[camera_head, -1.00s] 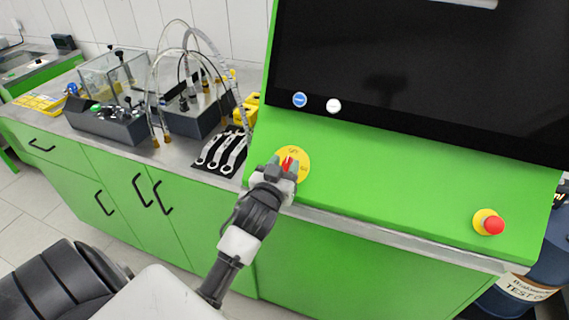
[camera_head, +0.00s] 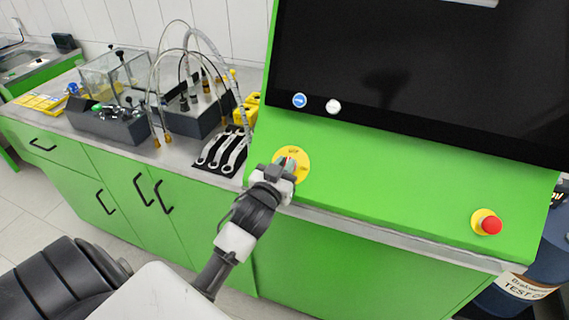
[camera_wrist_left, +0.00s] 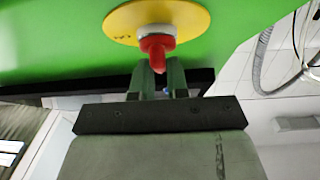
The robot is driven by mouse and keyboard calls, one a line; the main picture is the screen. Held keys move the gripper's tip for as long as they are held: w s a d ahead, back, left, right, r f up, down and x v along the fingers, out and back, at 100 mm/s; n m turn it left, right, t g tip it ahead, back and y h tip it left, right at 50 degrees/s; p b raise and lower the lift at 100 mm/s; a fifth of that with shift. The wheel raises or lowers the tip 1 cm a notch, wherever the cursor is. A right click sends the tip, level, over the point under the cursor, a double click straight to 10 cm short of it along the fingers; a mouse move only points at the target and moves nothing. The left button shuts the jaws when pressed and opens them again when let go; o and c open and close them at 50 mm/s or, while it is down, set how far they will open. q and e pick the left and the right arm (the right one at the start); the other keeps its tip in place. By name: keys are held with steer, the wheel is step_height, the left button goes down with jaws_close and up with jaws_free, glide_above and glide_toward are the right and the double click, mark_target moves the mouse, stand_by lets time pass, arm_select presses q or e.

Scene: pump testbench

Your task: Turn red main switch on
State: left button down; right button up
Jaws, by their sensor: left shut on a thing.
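The red main switch (camera_wrist_left: 157,48) is a red knob on a round yellow plate (camera_head: 294,160) set in the green sloped panel. In the head view my left gripper (camera_head: 284,167) covers most of the knob, with the plate showing around the fingers. In the left wrist view the two fingers (camera_wrist_left: 158,78) are at the knob's lower end, one on each side, shut on it. The knob's exact angle is hard to read. My right gripper is not in view.
A red emergency button (camera_head: 491,225) on a yellow base is at the panel's right. A blue button (camera_head: 300,100) and a white button (camera_head: 333,106) are under the dark screen (camera_head: 430,70). Wrenches (camera_head: 222,151) lie on the bench to the left.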

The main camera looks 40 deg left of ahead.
arm_select(q)
steer(key=m+h+p, duration=0.1)
steer(key=m, duration=0.1)
steer(key=m+h+p, duration=0.4)
steer(key=m, duration=0.1)
steer(key=shift+a+r, duration=0.2)
steer(key=shift+r, duration=0.1)
steer(key=m+g+h+p, duration=0.2)
steer(key=m, duration=0.2)
steer(key=m+g+h+p, duration=0.1)
steer(key=m+h+p, duration=0.1)
steer(key=m+p, duration=0.1)
steer(key=shift+w+a+r+m+g+h, duration=0.1)
steer(key=shift+r+m+g+h, duration=0.05)
steer(key=shift+m+g+h, duration=0.2)
steer(key=m+g+h+p, duration=0.1)
steer(key=m+g+p, duration=0.2)
steer(key=p, duration=0.3)
steer(key=shift+r+m+g, duration=0.1)
steer(key=shift+m+g, duration=0.15)
steer(key=shift+m, duration=0.6)
steer(key=shift+f+m+g+p, duration=0.3)
steer(key=shift+m+g+p, duration=0.3)
steer(key=shift+p, duration=0.45)
steer(key=c, duration=1.1)
jaws_free()
steer(key=shift+f, duration=0.1)
